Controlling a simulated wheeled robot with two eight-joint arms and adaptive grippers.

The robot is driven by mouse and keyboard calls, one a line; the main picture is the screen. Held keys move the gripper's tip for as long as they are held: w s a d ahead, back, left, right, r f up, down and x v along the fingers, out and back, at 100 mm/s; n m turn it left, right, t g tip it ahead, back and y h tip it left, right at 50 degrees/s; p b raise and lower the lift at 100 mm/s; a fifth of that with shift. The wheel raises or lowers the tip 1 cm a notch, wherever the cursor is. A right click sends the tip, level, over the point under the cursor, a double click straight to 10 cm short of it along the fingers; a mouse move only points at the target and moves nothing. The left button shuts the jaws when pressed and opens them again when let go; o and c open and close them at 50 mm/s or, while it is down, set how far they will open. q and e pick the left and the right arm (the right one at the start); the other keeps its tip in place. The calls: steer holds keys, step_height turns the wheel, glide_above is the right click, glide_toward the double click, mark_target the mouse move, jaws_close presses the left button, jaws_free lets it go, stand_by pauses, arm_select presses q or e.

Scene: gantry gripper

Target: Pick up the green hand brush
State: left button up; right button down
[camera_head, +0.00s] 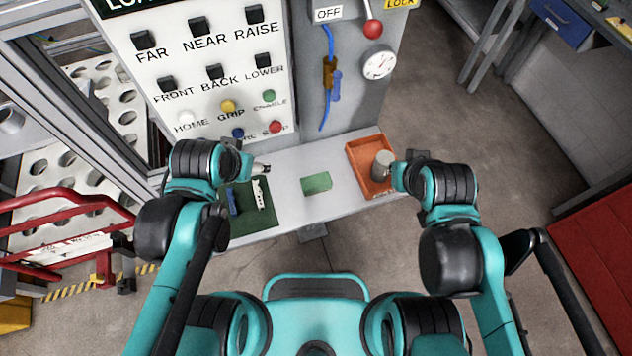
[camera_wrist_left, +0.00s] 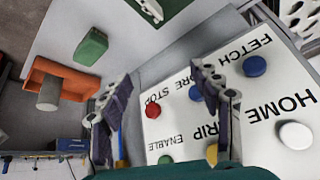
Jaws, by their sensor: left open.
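A small green block-like thing (camera_head: 317,183), the only one that could be the green hand brush, lies on the middle of the grey shelf. I cannot make out bristles or a handle. It also shows at the upper left of the left wrist view (camera_wrist_left: 91,47), outside my jaws. My left gripper (camera_head: 258,169) is over the left part of the shelf, left of the green thing and apart from it. In the left wrist view its two fingers (camera_wrist_left: 163,92) are spread with nothing between them, facing the button panel. My right gripper (camera_head: 398,176) is beside the orange tray, mostly hidden.
An orange tray (camera_head: 358,153) with a grey cylinder (camera_head: 381,164) stands at the shelf's right. A dark green mat (camera_head: 262,225) with a white and a blue item lies at the left. The button panel (camera_head: 190,70) rises behind. A red rail (camera_head: 70,195) is at the far left.

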arm_select(q)
steer(key=w+d+f+m+g+p, duration=0.1)
steer(key=w+d+f+m+g, duration=0.2)
steer(key=d+m, duration=0.35)
steer(key=m+g+p, duration=0.1)
steer(key=m+g, duration=0.2)
steer(key=m, duration=0.3)
glide_above(316, 180)
steer(key=shift+n, duration=0.25)
step_height(316, 180, down, 5)
steer(key=shift+w+a+r, duration=0.1)
steer(key=shift+d+f, duration=0.2)
steer(key=shift+f, duration=0.15)
step_height(316, 180, down, 8)
steer(key=b, duration=0.3)
steer(key=shift+r, duration=0.3)
steer(key=shift+a, duration=0.1)
steer(key=shift+f+b, duration=0.25)
steer(key=shift+b, duration=0.2)
steer(key=c, duration=1.4)
